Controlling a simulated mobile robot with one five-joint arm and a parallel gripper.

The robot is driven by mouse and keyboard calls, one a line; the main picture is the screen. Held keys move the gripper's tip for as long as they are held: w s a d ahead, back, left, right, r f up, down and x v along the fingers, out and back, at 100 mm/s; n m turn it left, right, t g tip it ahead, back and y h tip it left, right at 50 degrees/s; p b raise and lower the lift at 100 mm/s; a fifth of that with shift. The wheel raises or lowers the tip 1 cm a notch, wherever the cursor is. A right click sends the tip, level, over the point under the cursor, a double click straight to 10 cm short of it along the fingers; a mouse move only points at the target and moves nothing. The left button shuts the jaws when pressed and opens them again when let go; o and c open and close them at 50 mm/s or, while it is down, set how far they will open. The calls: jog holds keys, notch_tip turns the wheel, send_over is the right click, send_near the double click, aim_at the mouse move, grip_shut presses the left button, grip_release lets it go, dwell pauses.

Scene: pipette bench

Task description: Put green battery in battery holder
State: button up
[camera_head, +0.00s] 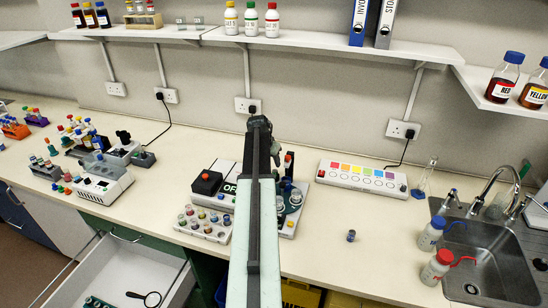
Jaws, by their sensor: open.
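My arm reaches forward over the middle of the bench. My gripper (275,152) is at its far end, mostly hidden by the arm; it is open, and nothing shows held in it. I cannot pick out a green battery for sure. A small dark cylinder with a bluish top (351,236) stands alone on the bench, right of the arm. No battery holder is clearly recognisable. A device with dark cylinders (290,205) stands just right of the arm, partly hidden by it. A dark green item (96,302) lies in the open drawer, cut off by the picture's lower edge.
A rack of small vials (203,226) and a box with a black top (208,183) stand left of the arm. A colour-button panel (362,177) is behind right. Two wash bottles (437,268) stand by the sink (490,262). The open drawer (130,270) juts out at front left.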

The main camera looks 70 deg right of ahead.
jog(key=p+v, duration=0.2)
jog(key=v, duration=0.2)
jog(key=shift+a+r+p, duration=0.1)
jog(key=shift+r+p, duration=0.2)
jog(key=w+a+f+n+t+y, duration=0.1)
jog(key=w+a+n, duration=0.3)
jog(key=w+a, duration=0.95)
jog(key=w+a+n+y, duration=0.1)
jog(key=w+a+n, duration=0.3)
jog(key=w+a, duration=0.95)
jog(key=w+a+n+y, duration=0.15)
jog(key=a+n, duration=0.25)
jog(key=a, duration=1.7)
jog(key=s+a+n, duration=0.2)
jog(key=a+n, duration=0.5)
jog(key=a, duration=1.8)
jog(key=shift+f+n+y, duration=0.3)
jog(key=shift+f+y, duration=0.1)
jog(key=shift+y, duration=0.05)
